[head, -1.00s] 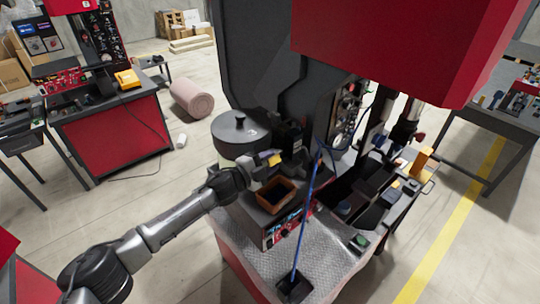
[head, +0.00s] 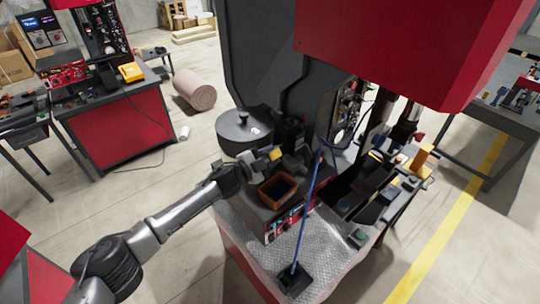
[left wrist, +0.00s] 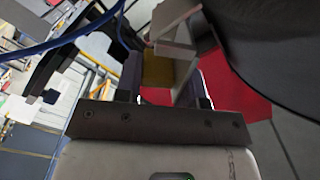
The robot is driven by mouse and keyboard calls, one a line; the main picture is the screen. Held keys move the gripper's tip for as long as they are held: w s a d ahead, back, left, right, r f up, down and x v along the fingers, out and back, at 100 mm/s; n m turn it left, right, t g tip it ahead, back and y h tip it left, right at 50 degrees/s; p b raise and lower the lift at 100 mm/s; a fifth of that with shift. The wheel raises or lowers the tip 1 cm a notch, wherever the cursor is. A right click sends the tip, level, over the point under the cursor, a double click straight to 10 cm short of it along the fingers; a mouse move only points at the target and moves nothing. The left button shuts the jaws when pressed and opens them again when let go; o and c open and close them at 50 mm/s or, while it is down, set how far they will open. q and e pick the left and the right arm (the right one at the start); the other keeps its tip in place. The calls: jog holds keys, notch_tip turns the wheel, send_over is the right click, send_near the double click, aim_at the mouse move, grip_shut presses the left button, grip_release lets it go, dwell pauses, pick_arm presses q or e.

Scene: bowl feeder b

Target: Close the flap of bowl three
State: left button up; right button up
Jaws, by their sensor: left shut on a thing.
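A round dark bowl (head: 240,140) with a knobbed lid stands on the red and grey machine, and its dark curved side fills the upper right of the left wrist view (left wrist: 275,45). My left gripper (head: 268,156) is beside the bowl's right front side. In the left wrist view its fingers (left wrist: 158,85) are shut on a yellow tab (left wrist: 158,70), with a pale grey bracket (left wrist: 175,25) right by it. The tab looks like the flap's grip, but its joint to the bowl is hidden. I cannot read a bowl number. My right gripper is out of view.
An orange-brown open box (head: 279,190) sits just below the gripper. The large red machine housing (head: 400,50) hangs above on the right.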

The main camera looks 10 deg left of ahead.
pick_arm(q)
jog(key=o, duration=0.8)
jog(key=shift+s+d+f, duration=0.15)
jog(key=shift+f, duration=0.05)
jog(key=shift+o, duration=0.3)
jog(key=shift+r, duration=0.1)
jog(key=b+v, duration=0.2)
jog(key=v, duration=1.1)
jog(key=shift+s+a, duration=0.2)
jog(key=shift+a, duration=0.2)
